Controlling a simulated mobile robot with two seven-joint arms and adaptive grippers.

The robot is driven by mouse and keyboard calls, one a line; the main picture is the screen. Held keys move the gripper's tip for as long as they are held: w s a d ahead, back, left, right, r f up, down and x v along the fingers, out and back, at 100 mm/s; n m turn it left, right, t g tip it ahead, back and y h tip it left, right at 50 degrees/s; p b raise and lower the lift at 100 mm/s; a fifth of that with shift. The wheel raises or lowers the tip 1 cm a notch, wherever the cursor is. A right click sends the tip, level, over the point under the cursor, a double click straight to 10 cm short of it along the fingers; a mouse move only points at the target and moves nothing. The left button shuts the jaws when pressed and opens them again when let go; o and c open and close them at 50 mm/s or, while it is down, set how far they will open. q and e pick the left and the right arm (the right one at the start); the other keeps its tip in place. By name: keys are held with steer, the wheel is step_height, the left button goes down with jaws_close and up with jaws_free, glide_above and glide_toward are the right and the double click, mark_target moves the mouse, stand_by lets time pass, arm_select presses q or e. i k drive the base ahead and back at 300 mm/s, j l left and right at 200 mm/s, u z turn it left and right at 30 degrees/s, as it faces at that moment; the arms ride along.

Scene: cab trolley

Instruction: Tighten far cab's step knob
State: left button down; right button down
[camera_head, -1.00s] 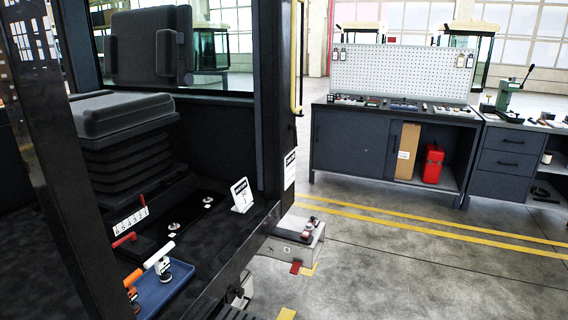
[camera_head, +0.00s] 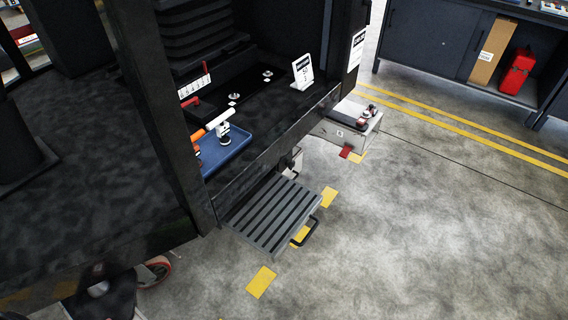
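A dark cab (camera_head: 262,150) with an open side fills the left and middle of the head view. A grey ribbed step (camera_head: 272,215) sticks out low from its sill. A black loop handle (camera_head: 308,234) is at the step's right edge. A pale bracket (camera_head: 293,160) sits behind the step, partly hidden by the sill. I cannot make out a step knob for certain. Neither of my grippers is in view.
A grey box (camera_head: 350,128) stands beyond the step. A workbench (camera_head: 425,40) is at the back right. Floor at right is clear.

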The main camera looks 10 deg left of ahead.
mark_target(291, 164)
steer(key=i+l, duration=0.2)
steer(key=l, duration=0.15)
steer(key=i+l, duration=0.2)
steer(key=l, duration=0.15)
steer(key=i+l, duration=0.2)
steer(key=l, duration=0.2)
steer(key=i+l, duration=0.2)
steer(key=l, duration=0.15)
